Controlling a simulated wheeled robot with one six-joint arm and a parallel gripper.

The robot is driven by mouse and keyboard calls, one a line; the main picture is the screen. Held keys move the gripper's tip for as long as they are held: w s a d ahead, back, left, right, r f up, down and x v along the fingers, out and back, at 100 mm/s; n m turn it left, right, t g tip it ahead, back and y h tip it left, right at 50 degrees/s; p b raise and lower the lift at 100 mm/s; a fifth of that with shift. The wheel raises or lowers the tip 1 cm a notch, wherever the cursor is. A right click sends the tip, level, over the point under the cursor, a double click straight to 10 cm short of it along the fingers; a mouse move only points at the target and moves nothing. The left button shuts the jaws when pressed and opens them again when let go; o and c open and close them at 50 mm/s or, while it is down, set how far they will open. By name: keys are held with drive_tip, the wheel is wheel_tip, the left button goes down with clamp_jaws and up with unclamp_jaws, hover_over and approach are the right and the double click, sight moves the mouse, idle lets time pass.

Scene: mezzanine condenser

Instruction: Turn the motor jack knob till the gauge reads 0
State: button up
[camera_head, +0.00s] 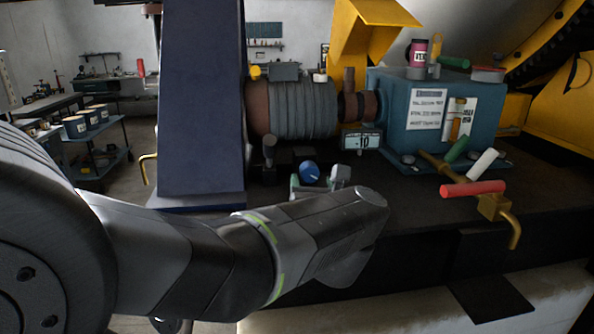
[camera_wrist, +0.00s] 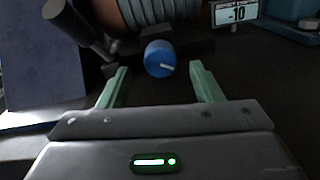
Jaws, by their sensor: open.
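The blue motor jack knob (camera_head: 309,172) sits at the foot of the grey finned motor (camera_head: 302,108). In the wrist view the knob (camera_wrist: 160,58) has a white pointer mark aimed right and slightly down. My gripper (camera_wrist: 159,78) is open, with its green fingers on either side of the knob's line and the knob just beyond the tips, not between them. In the head view my gripper (camera_head: 318,183) is partly hidden behind my wrist. The gauge (camera_head: 362,141) stands right of the knob; in the wrist view the gauge (camera_wrist: 236,12) reads -10.
A dark upright handle (camera_head: 269,150) stands just left of the knob. A blue column (camera_head: 201,100) rises further left. A blue gearbox (camera_head: 425,115) stands at right, with a brass valve with a red handle (camera_head: 472,188) before it.

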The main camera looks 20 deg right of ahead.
sight(311, 175)
drive_tip(key=x, duration=0.6)
drive_tip(key=shift+s, duration=0.1)
drive_tip(key=c, duration=1)
